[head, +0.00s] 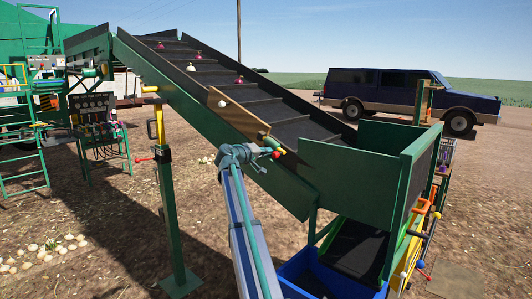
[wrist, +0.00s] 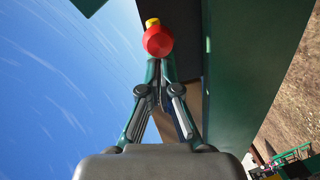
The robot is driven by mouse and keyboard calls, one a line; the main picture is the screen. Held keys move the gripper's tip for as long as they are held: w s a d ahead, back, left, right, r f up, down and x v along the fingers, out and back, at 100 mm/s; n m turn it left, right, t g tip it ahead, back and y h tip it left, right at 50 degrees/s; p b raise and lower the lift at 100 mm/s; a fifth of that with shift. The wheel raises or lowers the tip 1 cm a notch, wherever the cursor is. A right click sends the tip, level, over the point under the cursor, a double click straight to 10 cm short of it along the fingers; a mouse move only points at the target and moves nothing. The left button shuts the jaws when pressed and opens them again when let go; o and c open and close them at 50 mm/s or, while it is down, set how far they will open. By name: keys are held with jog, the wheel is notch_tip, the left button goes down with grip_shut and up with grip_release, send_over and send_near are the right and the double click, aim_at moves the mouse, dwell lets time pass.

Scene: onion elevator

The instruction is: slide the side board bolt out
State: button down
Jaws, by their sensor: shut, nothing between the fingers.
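The side board (head: 238,118) is a brown wooden plank on the near side of the green elevator; a brown strip of it seems to show behind my fingers in the wrist view (wrist: 193,108). The bolt's red round knob (head: 276,154) is near the board's lower right end. In the wrist view the red knob (wrist: 157,41) sits just beyond my fingertips, with a yellow piece (wrist: 152,22) behind it. My gripper (head: 264,151) is shut and empty, its fingertips (wrist: 162,66) at the knob. I cannot tell whether they touch it. The bolt's shaft is mostly hidden.
The green elevator frame (head: 195,112) slopes down to the right into a green hopper (head: 345,170). A blue bin (head: 300,272) stands below. A green post (head: 170,215) stands to the left. In the wrist view a green panel (wrist: 250,75) is close on the right; open sky lies left.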

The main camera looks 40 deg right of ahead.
jog(key=s+b, duration=0.1)
jog(key=s+f+b, duration=0.1)
jog(key=s, duration=0.1)
jog(key=s+f+b, duration=0.1)
jog(key=s, duration=0.1)
jog(key=shift+d+f, duration=0.1)
jog(key=shift+d, duration=0.3)
jog(key=shift+w, duration=0.1)
jog(key=shift+w+r, duration=0.2)
jog(key=shift+r, duration=0.05)
jog(key=b, duration=0.3)
send_near(275, 158)
notch_tip(275, 158, up, 2)
jog(key=w+a, duration=0.1)
jog(key=a, duration=0.1)
jog(key=shift+a+r, duration=0.3)
jog(key=shift+a, duration=0.15)
